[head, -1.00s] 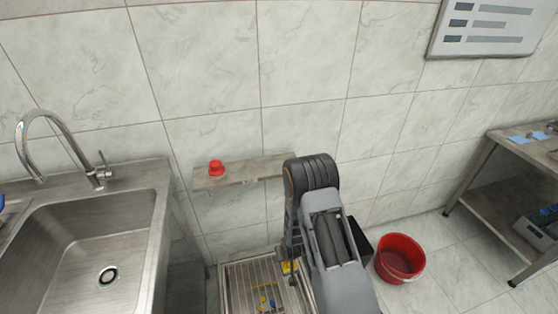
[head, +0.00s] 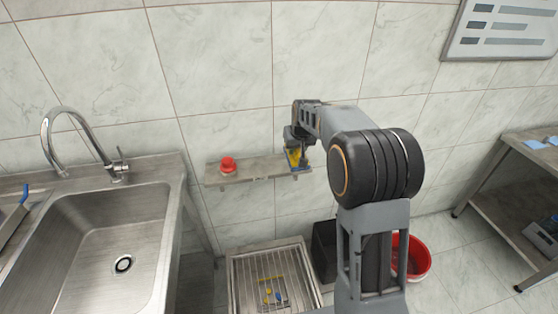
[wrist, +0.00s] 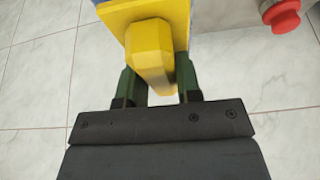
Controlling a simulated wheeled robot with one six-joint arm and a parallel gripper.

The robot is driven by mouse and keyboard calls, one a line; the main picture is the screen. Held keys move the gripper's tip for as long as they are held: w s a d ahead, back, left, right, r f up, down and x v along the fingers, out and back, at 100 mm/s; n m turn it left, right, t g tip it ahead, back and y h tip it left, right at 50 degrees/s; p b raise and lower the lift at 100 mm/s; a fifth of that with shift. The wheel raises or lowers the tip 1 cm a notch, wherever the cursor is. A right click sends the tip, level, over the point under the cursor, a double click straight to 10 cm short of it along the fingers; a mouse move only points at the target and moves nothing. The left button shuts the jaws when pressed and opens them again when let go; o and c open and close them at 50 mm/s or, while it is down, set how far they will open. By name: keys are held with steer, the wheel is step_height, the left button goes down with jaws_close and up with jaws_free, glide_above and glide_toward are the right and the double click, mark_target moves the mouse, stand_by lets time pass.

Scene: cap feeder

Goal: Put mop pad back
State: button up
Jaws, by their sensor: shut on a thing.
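My gripper (head: 302,156) is shut on a yellow piece with blue on it, which looks like the mop pad (head: 293,158). In the wrist view the yellow grip of the mop pad (wrist: 150,50) sits between my green fingers (wrist: 158,82), with a wider yellow block and a blue edge beyond it. In the head view it is at the right end of the wall shelf (head: 250,172). I cannot tell whether it touches the shelf. My arm partly hides the gripper.
A red knob-like object (head: 228,165) stands on the shelf to the left; it also shows in the wrist view (wrist: 283,15). Below is a slatted tray (head: 240,268) with small yellow and blue pieces. A black bin (head: 324,240) and red bucket (head: 417,262) stand right. A sink (head: 95,235) is left.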

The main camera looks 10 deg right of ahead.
steer(key=shift+w+a+f+p, duration=0.5)
steer(key=shift+w+f+p, duration=0.25)
steer(key=shift+w+f, duration=1.1)
steer(key=shift+w+a+f+p, duration=0.65)
steer(key=shift+w+f, duration=0.6)
steer(key=shift+w, duration=1.15)
steer(key=shift+w+a+f+p, duration=0.4)
steer(key=shift+w+f+p, duration=0.4)
steer(key=shift+w+f, duration=1.05)
steer(key=shift+s+p+x, duration=0.2)
steer(key=shift+p+x, duration=0.1)
steer(key=shift+x, duration=1)
steer(key=shift+f, duration=0.2)
steer(key=shift+f, duration=0.15)
steer(key=o, duration=0.9)
